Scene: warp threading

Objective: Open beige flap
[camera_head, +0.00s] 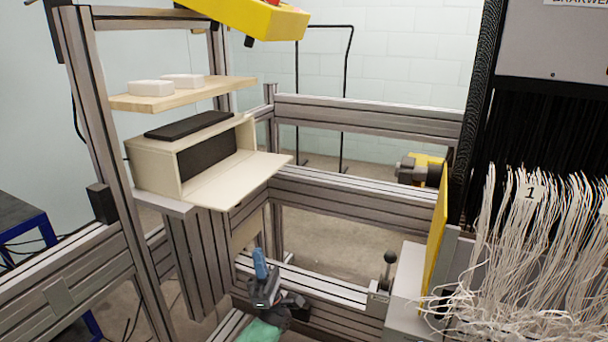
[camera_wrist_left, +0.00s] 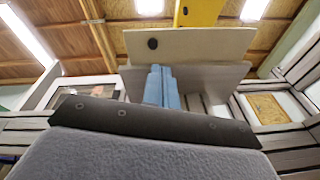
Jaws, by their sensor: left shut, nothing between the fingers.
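The beige flap (camera_head: 240,178) is swung down and sticks out nearly level from the front of the beige box (camera_head: 155,168). The dark interior of the box shows behind it. My left gripper (camera_head: 259,262) is below the flap in the head view, apart from it, with its blue fingers pointing up and shut on nothing. In the left wrist view, the blue fingers (camera_wrist_left: 161,85) stand in front of a pale panel (camera_wrist_left: 205,45) with a dark oval spot, which looks like the flap from below. My right gripper is in neither view.
A wooden shelf (camera_head: 190,92) with two white blocks is above the box. Metal profile rails (camera_head: 365,120) frame the space behind. A yellow plate (camera_head: 436,255) and many white threads (camera_head: 530,245) stand at the right. Open space lies between the flap and the yellow plate.

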